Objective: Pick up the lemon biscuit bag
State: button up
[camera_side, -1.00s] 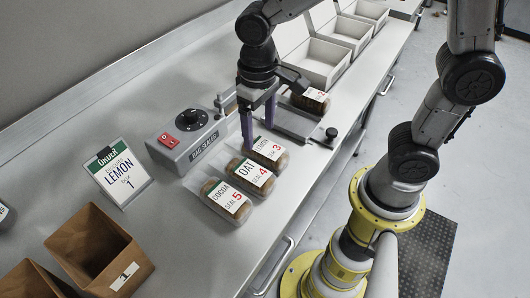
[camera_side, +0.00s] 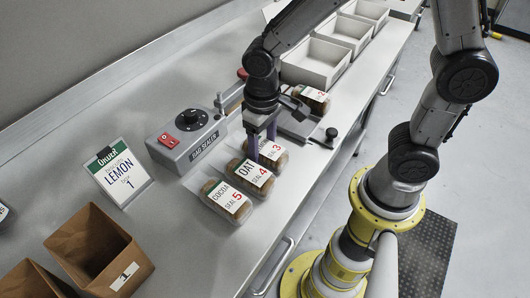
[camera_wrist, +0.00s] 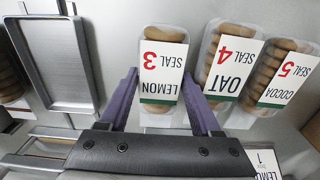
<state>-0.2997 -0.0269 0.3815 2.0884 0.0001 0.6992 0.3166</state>
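The lemon biscuit bag (camera_side: 278,157) is a clear bag of brown biscuits with a white label reading LEMON, SEAL 3. It lies at the end of a row, beside the oat bag (camera_side: 250,172) and the cocoa bag (camera_side: 225,198). My gripper (camera_side: 262,150) points down over the lemon bag and partly hides its label. In the wrist view the lemon bag (camera_wrist: 162,78) shows between the two purple fingers, one on each side. The fingers are open; I cannot tell whether either touches the bag.
A bag sealer (camera_side: 190,137) with a red switch stands left of the gripper. A metal tray (camera_wrist: 61,62) lies beside the lemon bag. Another bag, marked 2, (camera_side: 313,99) sits behind. A lemon order card (camera_side: 118,172) and open brown boxes (camera_side: 98,247) stand at the left.

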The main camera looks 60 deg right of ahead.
grip_shut()
jog(key=shift+r, duration=0.15)
